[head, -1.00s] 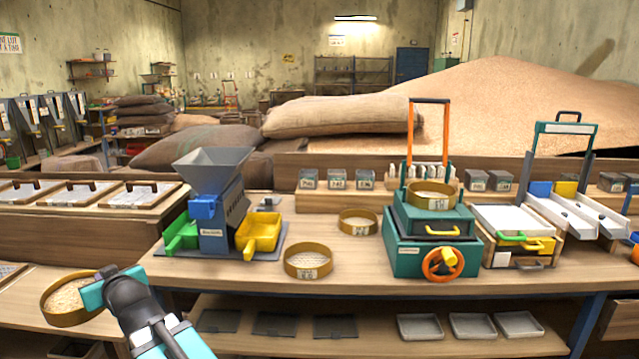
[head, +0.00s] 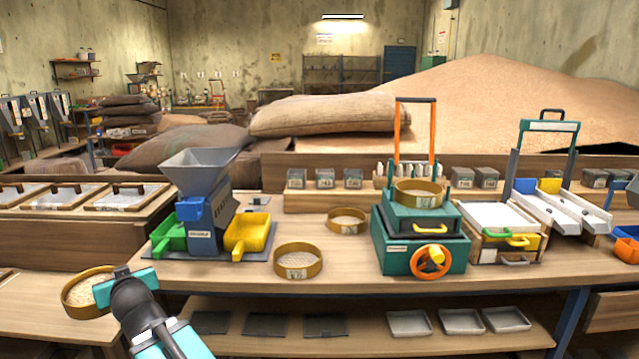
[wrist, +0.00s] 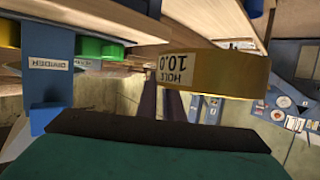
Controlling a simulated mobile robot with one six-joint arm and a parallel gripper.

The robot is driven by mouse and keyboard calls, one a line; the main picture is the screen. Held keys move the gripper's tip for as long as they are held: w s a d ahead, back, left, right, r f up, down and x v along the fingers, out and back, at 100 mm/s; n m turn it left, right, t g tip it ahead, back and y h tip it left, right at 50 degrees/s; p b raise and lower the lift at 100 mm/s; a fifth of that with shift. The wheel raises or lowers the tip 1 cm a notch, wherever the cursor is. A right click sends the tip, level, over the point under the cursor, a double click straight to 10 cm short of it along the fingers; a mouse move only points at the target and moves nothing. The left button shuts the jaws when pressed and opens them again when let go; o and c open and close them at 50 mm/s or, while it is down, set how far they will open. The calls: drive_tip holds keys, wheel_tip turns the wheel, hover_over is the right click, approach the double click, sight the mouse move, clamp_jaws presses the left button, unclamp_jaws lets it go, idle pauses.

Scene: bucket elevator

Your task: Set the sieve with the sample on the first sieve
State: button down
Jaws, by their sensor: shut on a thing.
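My gripper (head: 112,288) is at the lower left, shut on the rim of a round brass sieve (head: 70,301) with pale grains in it. The sieve is held about level, left of the bench. In the wrist view a brass wall (wrist: 217,82) with an upside-down label reading "HOLE 10.0" shows beyond the gripper, likely this sieve. Three other sieves stand apart from it: one (head: 418,199) on top of the teal machine, one (head: 298,272) at the bench front, and one (head: 346,229) further back. Their labels are too small to read surely.
A grinder (head: 203,215) with green and yellow trays stands on the bench between the held sieve and the teal machine (head: 421,253), which has an orange upright frame and handwheel. White trays (head: 500,218) stand to its right. The bench (head: 215,277) is clear at its left front.

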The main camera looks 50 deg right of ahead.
drive_tip(key=s+d+r+m+g+h+p, duration=0.1)
drive_tip(key=s+d+r+m+g+h, duration=0.15)
drive_tip(key=s+d, duration=0.65)
drive_tip(key=s+d+r+m+g+h+p, duration=0.15)
drive_tip(key=s+d+r+m+h, duration=0.25)
drive_tip(key=d, duration=1.2)
drive_tip(key=s+d+r+m+g+h+p, duration=0.1)
drive_tip(key=s+d+r+m+g+h, duration=0.4)
drive_tip(key=d, duration=0.7)
drive_tip(key=s+d+r+m+g+p, duration=0.1)
drive_tip(key=s+d, duration=0.5)
drive_tip(key=s, duration=0.7)
drive_tip(key=s+d+r+m+g+p, duration=0.1)
drive_tip(key=s+d+r+m+g, duration=0.3)
drive_tip(key=s, duration=0.9)
drive_tip(key=s+d+r+m+g+p, duration=0.2)
drive_tip(key=s+d+r, duration=0.4)
drive_tip(key=s, duration=0.7)
drive_tip(key=d+m+g, duration=0.1)
drive_tip(key=d, duration=0.1)
drive_tip(key=shift+d+r+g+y, duration=0.25)
drive_tip(key=shift+d+g+y, duration=0.1)
drive_tip(key=shift+d+g, duration=0.05)
drive_tip(key=shift+d+r+p, duration=0.1)
drive_tip(key=shift+d+p, duration=0.05)
drive_tip(key=shift+p, duration=0.15)
